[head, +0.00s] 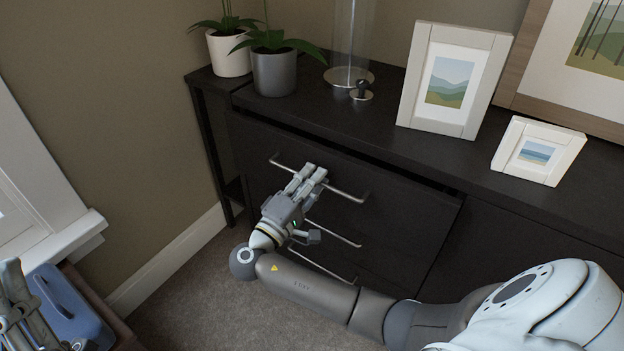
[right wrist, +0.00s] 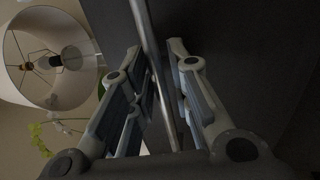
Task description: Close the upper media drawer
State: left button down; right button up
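The upper media drawer (head: 405,205) is the top dark front of the cabinet and stands out a little, with a dark gap between it and the cabinet top. Its metal bar handle (head: 345,193) runs across the front and shows in the right wrist view (right wrist: 153,45). My right gripper (head: 312,172) is at the middle of this handle. In the right wrist view its fingers are apart, one on each side of the bar, with gaps visible. My left gripper (head: 18,300) is partly in view at the lower left edge; its fingertips are unclear.
Lower drawer handles (head: 335,233) sit beneath. Potted plants (head: 275,73), a glass cylinder (head: 350,45) and picture frames (head: 455,80) stand on the cabinet top (head: 390,140). A blue case (head: 68,308) is at lower left, beside my left gripper. Carpet (head: 190,290) is clear before the cabinet.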

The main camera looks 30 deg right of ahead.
grip_shut()
jog(key=x, duration=0.4)
jog(key=shift+f, duration=0.3)
jog(key=shift+o, duration=1.9)
grip_release()
jog(key=shift+d+f, duration=0.1)
jog(key=shift+o, duration=0.3)
